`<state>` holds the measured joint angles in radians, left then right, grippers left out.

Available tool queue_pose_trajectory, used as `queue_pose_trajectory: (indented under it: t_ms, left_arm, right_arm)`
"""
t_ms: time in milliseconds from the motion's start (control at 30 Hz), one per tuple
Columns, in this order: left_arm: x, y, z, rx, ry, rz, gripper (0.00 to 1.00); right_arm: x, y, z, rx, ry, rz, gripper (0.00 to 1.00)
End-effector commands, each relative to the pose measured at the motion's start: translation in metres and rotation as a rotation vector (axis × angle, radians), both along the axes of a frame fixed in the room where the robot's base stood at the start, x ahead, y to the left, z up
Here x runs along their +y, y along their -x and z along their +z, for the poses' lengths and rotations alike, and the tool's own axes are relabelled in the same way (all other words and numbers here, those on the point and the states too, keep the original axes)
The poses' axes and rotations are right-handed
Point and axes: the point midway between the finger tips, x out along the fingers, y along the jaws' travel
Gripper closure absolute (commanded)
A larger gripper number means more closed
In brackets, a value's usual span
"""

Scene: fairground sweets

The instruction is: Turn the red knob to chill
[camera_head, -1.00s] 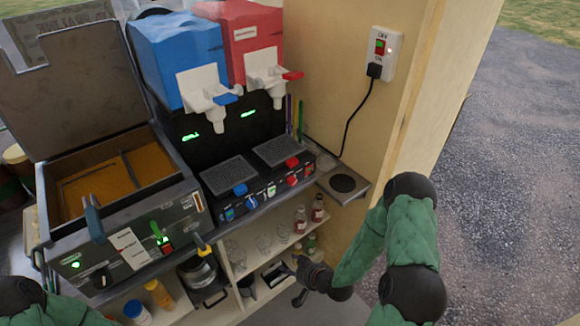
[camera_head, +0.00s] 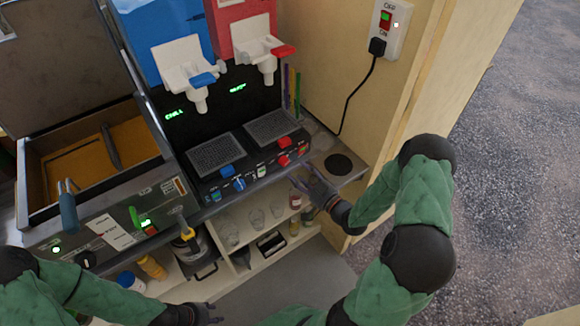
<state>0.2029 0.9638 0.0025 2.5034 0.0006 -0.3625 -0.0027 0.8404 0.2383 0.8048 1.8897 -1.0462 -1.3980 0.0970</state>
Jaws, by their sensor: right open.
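The slush machine's black front panel carries a red knob (camera_head: 284,160) under the red tank (camera_head: 252,22) and a blue knob (camera_head: 239,184) under the blue tank (camera_head: 165,28). The knob's dial marks are too small to read. The green display (camera_head: 238,87) above the red side differs from the left display (camera_head: 174,113), which seems to read "CHILL". My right gripper (camera_head: 301,184) is open and empty, just below and right of the red knob, apart from it. My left gripper (camera_head: 217,312) is at the bottom edge, empty, with fingers apart.
A fryer-like box (camera_head: 95,165) with a raised lid stands left of the machine. Shelves below hold glasses and bottles. Straws stand behind the panel.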

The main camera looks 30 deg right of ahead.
Motion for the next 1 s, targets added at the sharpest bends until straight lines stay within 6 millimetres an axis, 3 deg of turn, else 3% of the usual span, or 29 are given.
queue_pose_trajectory:
  t_ms: [100, 300, 733, 933, 1000]
  left_arm:
    - [0.000, 0.000, -0.004, 0.000, 0.000, 0.000, 0.60]
    - [0.000, 0.000, -0.008, 0.000, 0.000, 0.000, 0.60]
    - [0.000, 0.000, -0.008, 0.000, 0.000, 0.000, 0.60]
    - [0.000, 0.000, -0.008, 0.000, 0.000, 0.000, 0.60]
    - [0.000, 0.000, -0.008, 0.000, 0.000, 0.000, 0.60]
  right_arm:
    - [0.005, -0.021, -0.001, -0.001, 0.001, 0.005, 0.43]
    - [0.009, -0.043, -0.001, -0.001, 0.001, 0.002, 0.43]
    - [0.010, -0.051, 0.000, 0.001, 0.000, -0.001, 0.43]
    - [0.010, -0.051, 0.000, 0.000, 0.000, 0.000, 1.00]
    - [0.010, -0.051, 0.000, 0.000, 0.000, 0.000, 1.00]
